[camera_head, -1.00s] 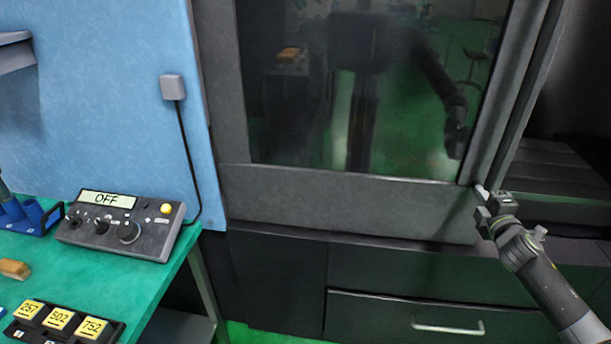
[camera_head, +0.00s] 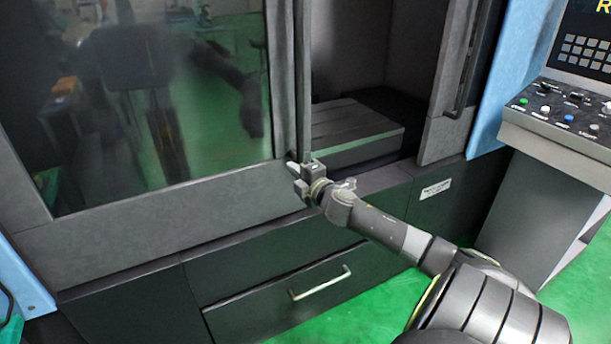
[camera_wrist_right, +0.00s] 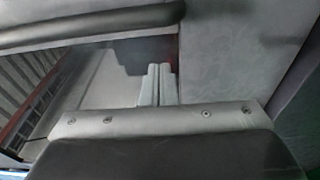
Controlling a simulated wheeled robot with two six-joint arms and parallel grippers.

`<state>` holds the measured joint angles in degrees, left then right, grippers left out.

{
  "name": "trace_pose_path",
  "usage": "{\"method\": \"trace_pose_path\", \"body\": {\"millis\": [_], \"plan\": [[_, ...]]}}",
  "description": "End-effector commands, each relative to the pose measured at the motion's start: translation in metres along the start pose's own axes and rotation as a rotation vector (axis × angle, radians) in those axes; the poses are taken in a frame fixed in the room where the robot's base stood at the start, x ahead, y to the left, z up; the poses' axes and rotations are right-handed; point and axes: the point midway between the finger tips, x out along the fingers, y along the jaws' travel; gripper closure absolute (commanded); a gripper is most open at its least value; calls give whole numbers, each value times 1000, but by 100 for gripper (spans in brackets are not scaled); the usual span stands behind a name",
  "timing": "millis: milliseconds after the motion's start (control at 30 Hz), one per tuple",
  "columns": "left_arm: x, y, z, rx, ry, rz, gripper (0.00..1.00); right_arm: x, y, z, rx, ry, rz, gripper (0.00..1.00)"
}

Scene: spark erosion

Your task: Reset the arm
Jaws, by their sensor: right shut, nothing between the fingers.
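My right arm comes in from the lower right in the head view. Its gripper (camera_head: 294,168) is at the lower right edge of the sliding glass door (camera_head: 165,100), beside the door's dark frame. I cannot tell whether it touches the frame. The right wrist view shows the two pale fingers (camera_wrist_right: 157,85) side by side and closed, with nothing between them. The left gripper is not in view; only a dark reflection of my body shows in the door's glass.
Right of the door is an open machine chamber with a grey block (camera_head: 352,128) inside. A drawer with a metal handle (camera_head: 320,283) is below. A control panel (camera_head: 565,125) with buttons stands at the right. Green floor is free in front.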

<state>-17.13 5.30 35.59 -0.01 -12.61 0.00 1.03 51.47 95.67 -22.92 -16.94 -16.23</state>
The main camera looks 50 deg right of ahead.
Motion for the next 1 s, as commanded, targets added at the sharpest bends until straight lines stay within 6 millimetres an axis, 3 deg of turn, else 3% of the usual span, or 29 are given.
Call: {"method": "trace_pose_path", "body": {"millis": [133, 333, 800, 900, 967, 1000], "plan": [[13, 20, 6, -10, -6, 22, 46, -24, -4, -1, -6, 4, -1, 100], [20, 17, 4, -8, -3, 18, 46, -48, -2, -1, -2, 3, -1, 100], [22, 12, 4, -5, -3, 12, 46, -58, 0, -1, 4, 1, 1, 100], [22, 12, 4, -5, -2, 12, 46, -58, -16, 8, 29, -23, -24, 100], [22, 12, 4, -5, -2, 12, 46, -59, -37, 18, 63, -56, -57, 100], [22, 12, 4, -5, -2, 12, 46, -61, -56, 28, 94, -86, -88, 100]]}}
